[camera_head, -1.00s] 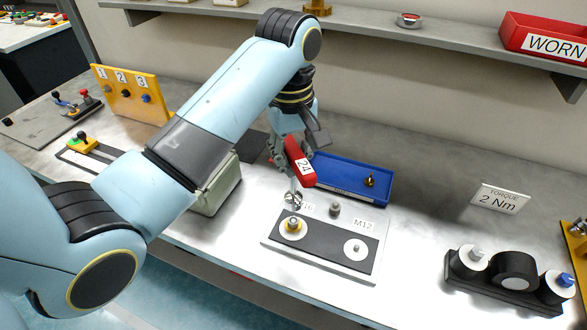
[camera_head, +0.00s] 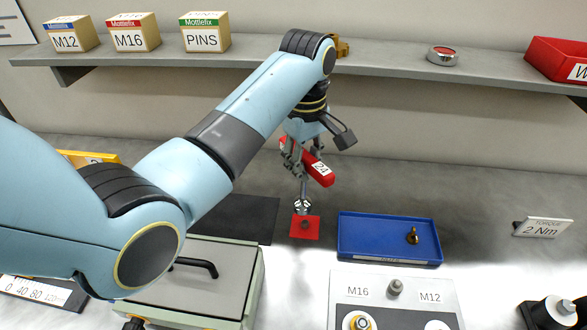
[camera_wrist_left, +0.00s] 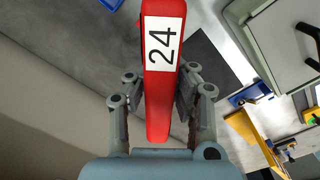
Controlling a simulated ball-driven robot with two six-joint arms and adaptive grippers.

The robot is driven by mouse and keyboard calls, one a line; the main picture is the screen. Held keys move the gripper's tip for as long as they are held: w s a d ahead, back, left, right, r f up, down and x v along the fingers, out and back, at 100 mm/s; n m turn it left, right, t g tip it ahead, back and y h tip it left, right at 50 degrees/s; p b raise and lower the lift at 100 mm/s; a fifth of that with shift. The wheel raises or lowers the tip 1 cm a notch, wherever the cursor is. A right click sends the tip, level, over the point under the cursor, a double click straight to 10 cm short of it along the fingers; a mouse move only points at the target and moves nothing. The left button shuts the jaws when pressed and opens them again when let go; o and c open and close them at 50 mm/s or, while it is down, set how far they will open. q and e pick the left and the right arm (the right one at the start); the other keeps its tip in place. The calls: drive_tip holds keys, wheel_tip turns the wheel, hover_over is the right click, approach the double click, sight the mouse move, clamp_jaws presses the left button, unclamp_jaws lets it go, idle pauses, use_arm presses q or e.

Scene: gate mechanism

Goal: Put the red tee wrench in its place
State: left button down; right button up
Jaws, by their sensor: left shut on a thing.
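The red tee wrench (camera_head: 320,172) has a red handle marked 24 and a metal shaft with a socket at its lower end. My left gripper (camera_head: 303,160) is shut on its handle and holds it with the shaft pointing down. The handle also fills the middle of the left wrist view (camera_wrist_left: 158,100), between both fingers. A red square (camera_head: 311,234) with a small dark spot lies on the bench just below the socket in the head view. I cannot tell whether the socket touches it. My right gripper is out of view.
A blue tray (camera_head: 370,245) with a brass part stands right of the red square. A dark mat (camera_head: 240,215) and a grey-green case (camera_head: 215,280) lie to the left. The M16/M12 plate (camera_head: 410,285) is in front, and a shelf (camera_head: 400,65) runs above.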

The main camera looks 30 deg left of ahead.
use_arm(q)
drive_tip(key=shift+w+r, duration=0.3)
drive_tip(key=shift+w, duration=0.2)
drive_tip(key=shift+d+f, duration=0.1)
drive_tip(key=shift+f, duration=0.15)
hover_over(306, 197)
drive_tip(key=shift+d+f, duration=0.1)
drive_tip(key=shift+f, duration=2.85)
drive_tip(key=shift+f+b, duration=0.3)
drive_tip(key=shift+f, duration=0.6)
drive_tip(key=c, duration=1.1)
unclamp_jaws()
drive_tip(key=shift+s, duration=0.1)
